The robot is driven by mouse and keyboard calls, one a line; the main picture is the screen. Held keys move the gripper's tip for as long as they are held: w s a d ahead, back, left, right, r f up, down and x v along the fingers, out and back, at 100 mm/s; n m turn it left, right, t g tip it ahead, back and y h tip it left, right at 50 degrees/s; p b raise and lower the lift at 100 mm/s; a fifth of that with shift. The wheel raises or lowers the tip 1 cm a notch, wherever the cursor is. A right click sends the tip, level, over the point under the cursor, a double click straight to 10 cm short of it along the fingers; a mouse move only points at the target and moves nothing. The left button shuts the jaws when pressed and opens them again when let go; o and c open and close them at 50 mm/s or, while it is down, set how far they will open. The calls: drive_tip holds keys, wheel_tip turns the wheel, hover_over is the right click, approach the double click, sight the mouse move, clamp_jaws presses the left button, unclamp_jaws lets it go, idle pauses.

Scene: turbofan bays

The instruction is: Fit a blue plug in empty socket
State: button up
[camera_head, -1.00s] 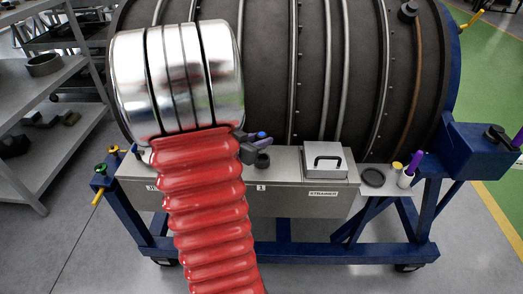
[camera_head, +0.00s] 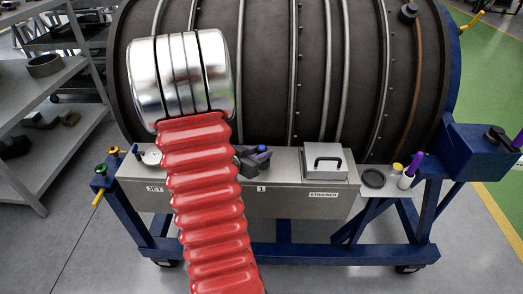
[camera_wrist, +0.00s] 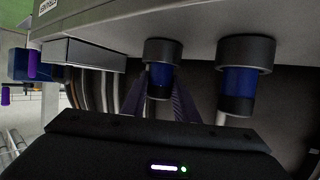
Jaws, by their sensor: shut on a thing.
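My gripper (camera_head: 256,159) is at the front shelf, just right of my red arm sleeve, and is shut on a blue plug (camera_head: 263,149). In the wrist view, which looks upside down, the gripper's two fingers (camera_wrist: 160,92) flank this plug (camera_wrist: 160,75). Its blue body meets a black round socket (camera_wrist: 163,50) on the shelf; how deep it sits I cannot tell. A second blue plug (camera_wrist: 238,80) with a black end stands in another black socket (camera_wrist: 246,50) beside it. Another blue piece (camera_head: 136,151) shows at the shelf's left end. My arm hides part of the shelf.
The grey shelf (camera_head: 290,200) runs along the blue engine stand, below the dark engine casing (camera_head: 270,70). A metal box with a handle (camera_head: 325,161) stands right of my gripper. Farther right are a black disc (camera_head: 373,178), a white cup (camera_head: 405,181) and a purple handle (camera_head: 416,162).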

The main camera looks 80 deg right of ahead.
drive_tip(key=shift+f, duration=0.1)
drive_tip(key=o, duration=1.1)
drive_tip(key=shift+w+a+r, duration=0.2)
drive_tip(key=shift+a+r, duration=0.15)
drive_tip(key=shift+a, duration=0.05)
drive_tip(key=v, duration=1.1)
